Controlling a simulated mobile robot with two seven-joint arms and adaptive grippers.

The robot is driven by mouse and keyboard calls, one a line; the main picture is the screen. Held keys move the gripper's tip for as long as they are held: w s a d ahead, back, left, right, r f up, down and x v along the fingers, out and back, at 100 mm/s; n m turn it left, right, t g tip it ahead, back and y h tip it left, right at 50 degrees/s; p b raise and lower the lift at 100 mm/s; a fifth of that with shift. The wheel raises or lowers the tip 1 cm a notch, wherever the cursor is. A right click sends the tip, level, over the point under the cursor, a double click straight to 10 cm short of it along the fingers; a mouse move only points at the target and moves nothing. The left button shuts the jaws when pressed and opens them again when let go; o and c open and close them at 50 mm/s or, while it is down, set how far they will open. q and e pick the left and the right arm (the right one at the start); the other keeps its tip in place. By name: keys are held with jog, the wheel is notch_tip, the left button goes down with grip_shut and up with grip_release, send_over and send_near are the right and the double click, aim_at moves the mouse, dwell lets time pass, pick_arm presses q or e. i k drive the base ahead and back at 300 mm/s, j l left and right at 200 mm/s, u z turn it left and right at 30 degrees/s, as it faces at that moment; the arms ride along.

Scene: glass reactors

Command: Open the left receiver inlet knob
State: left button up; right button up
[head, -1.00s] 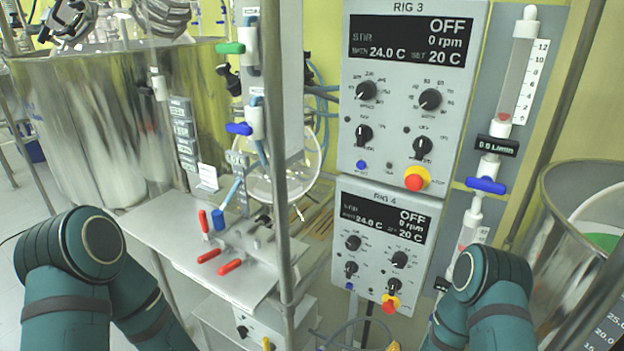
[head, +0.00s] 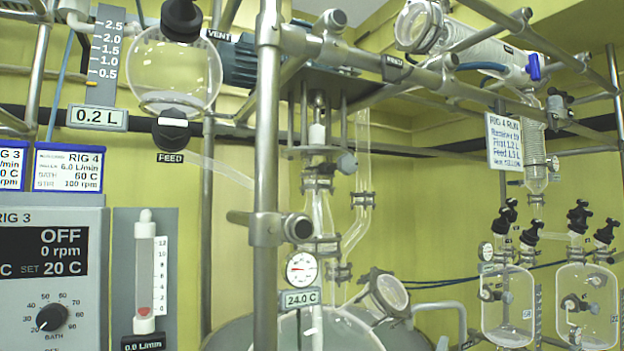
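The left receiver (head: 508,318) is a clear glass vessel at the lower right of the head view. Several black knobs (head: 530,232) stand on its top; their labels are too small to read, so I cannot tell which is the inlet knob or whether it is open. Another black-handled valve (head: 487,293) is on its front. The right receiver (head: 602,322) stands beside it with similar black knobs (head: 578,216) on top. Neither of my grippers is in view.
A metal frame post (head: 267,130) and crossbars stand before the glassware. A glass reactor (head: 300,332) with a 24.0 C gauge (head: 301,268) is at bottom centre.

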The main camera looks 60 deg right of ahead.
aim_at(514, 203)
jog(key=k, duration=0.55)
jog(key=k+z, duration=0.1)
jog(key=z, duration=1.25)
jog(key=i+l+z, duration=0.1)
jog(key=z, duration=0.3)
jog(key=i+l+z, duration=0.1)
jog(key=z, duration=0.3)
jog(key=i+z, duration=0.1)
jog(key=z, duration=0.3)
